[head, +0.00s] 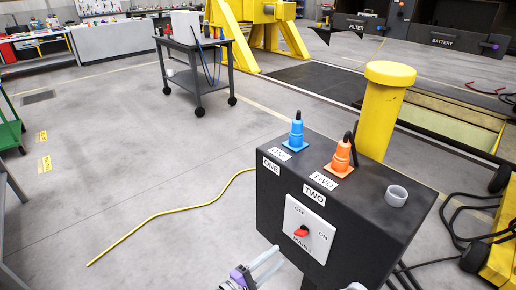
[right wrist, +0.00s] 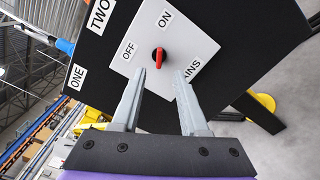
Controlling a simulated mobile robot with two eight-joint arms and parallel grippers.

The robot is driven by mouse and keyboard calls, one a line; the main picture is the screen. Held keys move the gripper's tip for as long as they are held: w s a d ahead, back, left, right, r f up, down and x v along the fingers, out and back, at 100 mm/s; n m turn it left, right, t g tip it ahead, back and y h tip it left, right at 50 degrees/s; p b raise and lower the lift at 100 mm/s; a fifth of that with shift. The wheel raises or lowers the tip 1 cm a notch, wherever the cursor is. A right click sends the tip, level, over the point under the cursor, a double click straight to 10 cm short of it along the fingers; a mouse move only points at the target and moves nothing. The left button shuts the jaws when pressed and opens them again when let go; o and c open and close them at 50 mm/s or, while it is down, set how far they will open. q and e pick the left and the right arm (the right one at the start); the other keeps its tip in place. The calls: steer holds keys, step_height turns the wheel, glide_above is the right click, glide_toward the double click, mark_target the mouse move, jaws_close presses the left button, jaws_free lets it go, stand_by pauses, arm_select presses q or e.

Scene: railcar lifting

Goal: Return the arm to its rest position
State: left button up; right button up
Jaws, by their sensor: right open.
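My right gripper (head: 272,262) is at the bottom of the head view, in front of the black control box (head: 275,210). In the right wrist view, its two grey fingers (right wrist: 160,76) are spread apart with nothing between them. The red mains knob (head: 301,231) sits on a white plate marked OFF, ON and MAINS. In the right wrist view, the knob (right wrist: 159,54) shows just beyond the fingertips, apart from them. I cannot tell its exact setting. My left gripper is not in view.
Blue (head: 296,132) and orange (head: 341,157) plugs and a grey ring (head: 396,195) are on the box top. A yellow post (head: 382,115) stands behind. A yellow cable (head: 160,213) lies on the floor. A dark cart (head: 196,70) stands farther back. Left floor is largely clear.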

steer(key=s+d+f+m+g+y, duration=0.1)
steer(key=s+d+m+g+y, duration=0.15)
steer(key=d, duration=0.45)
steer(key=s+d+f+m+g+y, duration=0.2)
steer(key=s+d+g+y, duration=0.15)
steer(key=d, duration=0.25)
steer(key=s+a+f+m+y, duration=0.1)
steer(key=s+a+m+y, duration=0.1)
steer(key=s+m+y, duration=1)
arm_select(q)
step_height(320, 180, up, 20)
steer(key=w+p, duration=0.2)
steer(key=p, duration=1.6)
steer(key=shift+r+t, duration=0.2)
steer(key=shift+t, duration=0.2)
arm_select(e)
step_height(320, 180, up, 20)
steer(key=s+n+h, duration=0.1)
steer(key=n+h, duration=0.2)
steer(key=shift+h, duration=0.4)
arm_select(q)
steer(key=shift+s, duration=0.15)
arm_select(e)
steer(key=shift+s+r, duration=0.1)
steer(key=shift+s, duration=0.1)
